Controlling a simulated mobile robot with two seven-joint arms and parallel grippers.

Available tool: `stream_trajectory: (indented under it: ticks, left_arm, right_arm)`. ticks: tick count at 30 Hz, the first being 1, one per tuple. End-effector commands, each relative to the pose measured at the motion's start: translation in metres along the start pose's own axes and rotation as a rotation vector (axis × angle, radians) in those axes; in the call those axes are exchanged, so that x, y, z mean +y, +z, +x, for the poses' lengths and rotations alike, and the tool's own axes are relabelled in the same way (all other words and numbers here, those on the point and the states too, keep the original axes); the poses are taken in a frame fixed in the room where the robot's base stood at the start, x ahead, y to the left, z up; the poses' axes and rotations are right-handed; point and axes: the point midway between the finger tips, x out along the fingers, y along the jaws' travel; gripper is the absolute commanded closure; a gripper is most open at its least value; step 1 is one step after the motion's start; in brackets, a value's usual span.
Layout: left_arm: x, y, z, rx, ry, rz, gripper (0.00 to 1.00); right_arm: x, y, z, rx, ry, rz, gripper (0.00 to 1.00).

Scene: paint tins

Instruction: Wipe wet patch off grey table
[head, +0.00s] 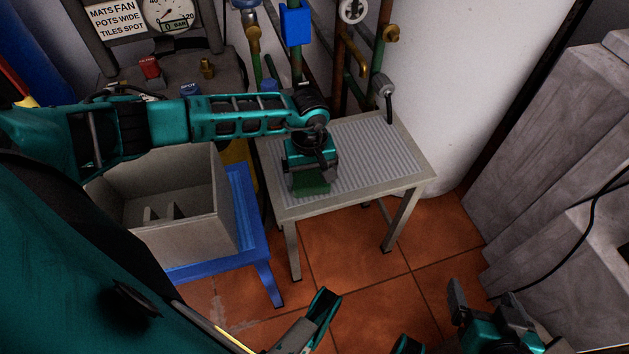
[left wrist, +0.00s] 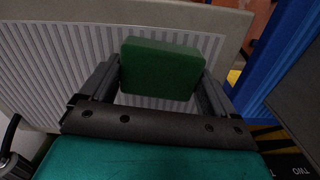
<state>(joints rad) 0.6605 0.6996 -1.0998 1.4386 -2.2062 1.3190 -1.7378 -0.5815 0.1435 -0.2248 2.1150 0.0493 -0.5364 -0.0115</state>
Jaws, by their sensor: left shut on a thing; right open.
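The grey table (head: 375,150) has a ridged top and a plain pale rim. It also fills the back of the left wrist view (left wrist: 70,60). My left gripper (head: 311,172) is over the near left part of the table top. It is shut on a green sponge-like block (left wrist: 160,68), whose lower part shows in the head view (head: 312,187). I cannot tell whether the block touches the table. No wet patch can be made out; the gripper and block hide part of the top. My right gripper (head: 484,308) is open and empty, low at the right, away from the table.
A blue stand (head: 245,205) with a grey open box (head: 185,235) is left of the table. Pipes with valves (head: 350,50) rise behind it. Grey blocky units (head: 545,140) stand at the right. Tiled floor (head: 350,255) lies open in front.

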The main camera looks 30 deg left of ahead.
Motion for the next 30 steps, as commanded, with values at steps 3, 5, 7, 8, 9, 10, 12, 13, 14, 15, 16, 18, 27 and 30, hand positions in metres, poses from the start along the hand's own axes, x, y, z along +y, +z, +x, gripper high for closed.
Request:
stream_trajectory:
  ticks: [3,5,7,8,9,10,12,13,14,15,16,18,27,30]
  left_arm:
    - [-0.003,-0.012,0.002,0.006,-0.005,-0.006,0.35]
    - [-0.003,-0.014,0.001,0.004,-0.004,-0.004,0.35]
    - [-0.003,-0.016,0.000,0.004,-0.003,-0.004,0.35]
    - [-0.003,-0.017,0.000,0.004,-0.003,-0.004,0.35]
    - [-0.003,-0.018,0.000,0.005,-0.002,-0.004,0.35]
    - [-0.002,-0.020,0.000,0.005,-0.002,-0.004,0.35]
    - [-0.003,-0.025,0.000,0.006,-0.001,-0.004,0.35]
    - [-0.003,-0.027,0.001,0.006,-0.001,-0.004,0.35]
    - [-0.003,-0.029,0.001,0.006,0.000,-0.004,0.35]
    - [-0.003,-0.033,0.000,0.006,0.001,-0.004,0.35]
    - [-0.003,-0.036,0.000,0.006,0.001,-0.004,0.35]
    - [-0.003,-0.042,0.000,0.005,0.001,-0.004,0.35]
    - [-0.004,-0.052,-0.001,0.003,0.001,0.000,0.35]
    - [-0.004,-0.048,-0.002,0.002,0.002,0.000,0.35]
  right_arm:
    - [0.000,0.007,0.005,0.000,0.000,0.000,0.10]
    - [0.000,0.007,0.005,0.001,-0.001,0.000,0.10]
    - [-0.001,0.006,0.005,0.004,-0.002,-0.001,0.10]
    - [0.000,0.007,0.005,0.004,-0.002,-0.001,0.10]
    - [0.000,0.008,0.006,0.004,-0.002,-0.001,0.10]
    - [0.000,0.009,0.007,0.003,-0.002,-0.001,0.10]
    - [0.000,0.012,0.009,0.003,-0.001,-0.001,0.10]
    - [0.000,0.014,0.010,0.002,-0.001,-0.001,0.10]
    - [0.000,0.016,0.011,0.002,-0.001,-0.001,0.10]
    - [0.001,0.018,0.013,0.002,-0.001,-0.001,0.10]
    - [0.001,0.019,0.013,0.002,-0.001,-0.001,0.10]
    - [0.001,0.022,0.015,0.002,-0.001,-0.001,0.10]
    - [0.001,0.025,0.017,0.001,-0.001,0.000,0.10]
    - [0.001,0.023,0.016,0.001,-0.001,0.000,0.10]
